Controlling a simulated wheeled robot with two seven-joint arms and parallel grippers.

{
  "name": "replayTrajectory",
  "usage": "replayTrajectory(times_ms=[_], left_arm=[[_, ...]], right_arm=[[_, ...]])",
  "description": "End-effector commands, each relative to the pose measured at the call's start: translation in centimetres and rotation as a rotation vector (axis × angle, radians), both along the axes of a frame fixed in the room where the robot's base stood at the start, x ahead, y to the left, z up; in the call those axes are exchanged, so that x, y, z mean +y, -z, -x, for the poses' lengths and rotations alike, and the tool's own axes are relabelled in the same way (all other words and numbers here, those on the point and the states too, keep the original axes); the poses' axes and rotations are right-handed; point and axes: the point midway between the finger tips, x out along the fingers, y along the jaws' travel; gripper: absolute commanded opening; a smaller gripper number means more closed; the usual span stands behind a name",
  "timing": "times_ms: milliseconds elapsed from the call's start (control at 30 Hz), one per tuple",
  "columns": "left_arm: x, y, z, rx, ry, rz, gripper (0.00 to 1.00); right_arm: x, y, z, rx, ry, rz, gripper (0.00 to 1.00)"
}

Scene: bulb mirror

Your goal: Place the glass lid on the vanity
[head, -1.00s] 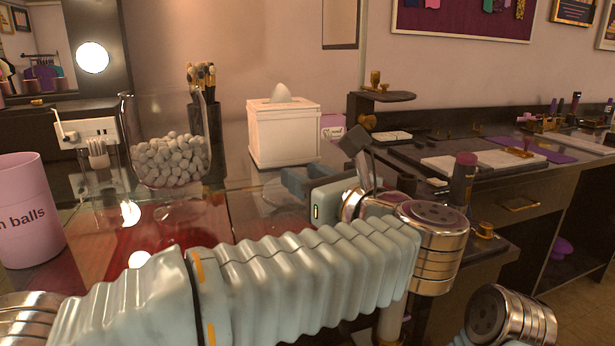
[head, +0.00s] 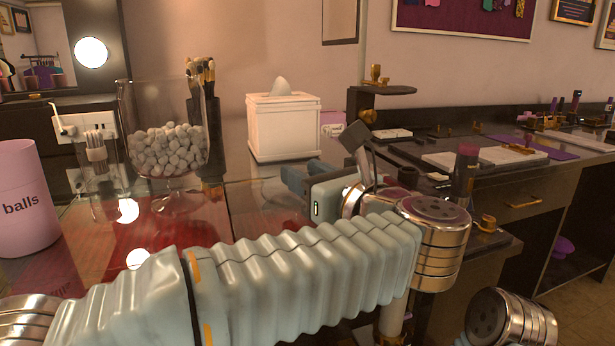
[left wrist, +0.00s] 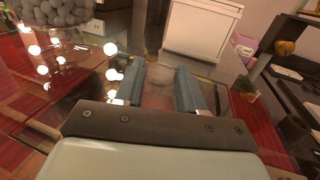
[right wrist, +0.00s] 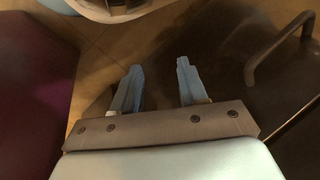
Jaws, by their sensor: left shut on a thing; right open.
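My left gripper (head: 300,178) is above the glass-topped vanity (head: 100,245), in front of the white tissue box. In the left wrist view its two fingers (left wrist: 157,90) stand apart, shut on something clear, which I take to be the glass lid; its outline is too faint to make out. A clear footed glass jar (head: 165,150) full of cotton balls stands on the vanity, open at the top, left of the gripper. My right gripper (right wrist: 157,88) is open and empty over the floor in the right wrist view.
A pink canister (head: 22,205) stands at the left edge. Brushes (head: 203,80) in a dark holder are behind the jar. The white tissue box (head: 284,128) is beyond my left gripper. A dark counter (head: 500,180) with cosmetics lies to the right.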

Motion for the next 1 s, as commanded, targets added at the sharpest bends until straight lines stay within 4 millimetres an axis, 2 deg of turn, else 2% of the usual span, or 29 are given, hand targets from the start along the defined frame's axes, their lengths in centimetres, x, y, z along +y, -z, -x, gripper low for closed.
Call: replayTrajectory(times_ms=[33, 167, 200, 467, 700, 733, 800, 1000], left_arm=[[0.0, 0.0, 0.0, 0.001, 0.0, -0.001, 0.43], [0.0, 0.0, 0.0, 0.001, 0.0, -0.001, 0.63], [0.0, 0.0, 0.0, 0.0, 0.0, 0.0, 0.64], [0.0, -0.2, 0.0, 0.0, 0.0, 0.0, 0.64], [-0.2, -1.9, 0.2, 0.0, 0.001, -0.002, 0.64], [-0.8, -1.0, 0.9, -0.001, 0.005, -0.001, 0.64], [-1.8, -0.8, 2.6, -0.001, 0.005, 0.0, 0.64], [-4.5, -0.9, 6.8, 0.0, 0.004, 0.0, 0.64]], right_arm=[[0.0, -0.1, 0.0, 0.0, 0.0, 0.0, 0.43], [0.0, -0.1, 0.0, 0.0, 0.0, 0.0, 0.43], [0.0, -0.1, 0.0, 0.0, 0.0, 0.0, 0.43], [0.0, -0.2, 0.0, 0.0, 0.0, 0.0, 0.43], [0.1, -2.8, 0.0, -0.001, -0.004, -0.003, 0.43], [0.1, -1.6, -0.1, -0.001, -0.004, -0.002, 0.43], [0.1, -0.9, 0.0, 0.001, -0.003, -0.002, 0.43], [0.0, 0.1, 0.0, 0.0, 0.0, 0.0, 0.43]])
